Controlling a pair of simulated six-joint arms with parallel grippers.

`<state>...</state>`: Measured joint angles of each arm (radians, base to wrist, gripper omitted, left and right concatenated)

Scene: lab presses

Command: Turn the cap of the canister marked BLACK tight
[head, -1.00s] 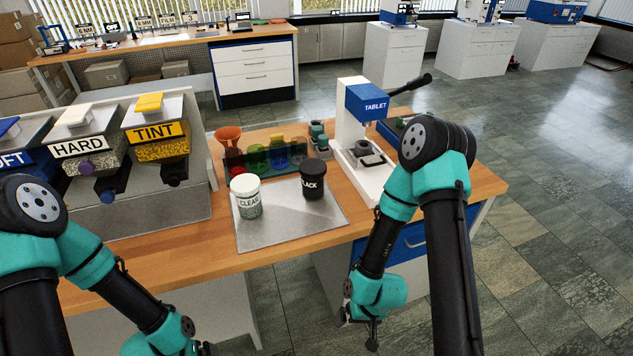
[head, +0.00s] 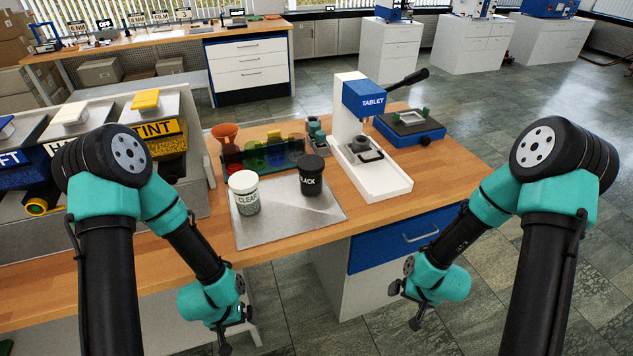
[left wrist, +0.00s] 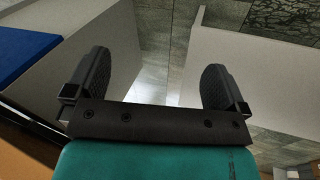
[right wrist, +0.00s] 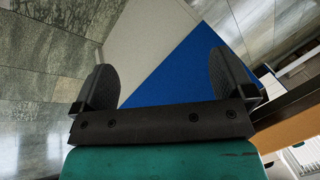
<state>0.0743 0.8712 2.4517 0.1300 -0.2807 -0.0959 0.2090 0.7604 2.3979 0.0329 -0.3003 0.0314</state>
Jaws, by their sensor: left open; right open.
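The canister marked BLACK (head: 311,182) stands upright on a grey mat (head: 270,232) on the bench, with a dark cap (head: 311,162) on top. How tight the cap sits cannot be seen. A white canister marked CLEAR (head: 247,202) with a white cap stands to its left on the same mat. My left gripper (head: 238,340) hangs low in front of the bench, below the mat; the left wrist view shows its fingers (left wrist: 158,88) apart and empty. My right gripper (head: 420,316) hangs low before the blue drawer; its fingers (right wrist: 164,85) are apart and empty in the right wrist view.
A TABLET press (head: 364,100) with a long lever stands right of the mat, beside a blue device (head: 408,128). Coloured jars (head: 277,152) and an orange funnel (head: 224,133) stand behind the canisters. Labelled bins such as TINT (head: 158,130) are at left. The mat's front is clear.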

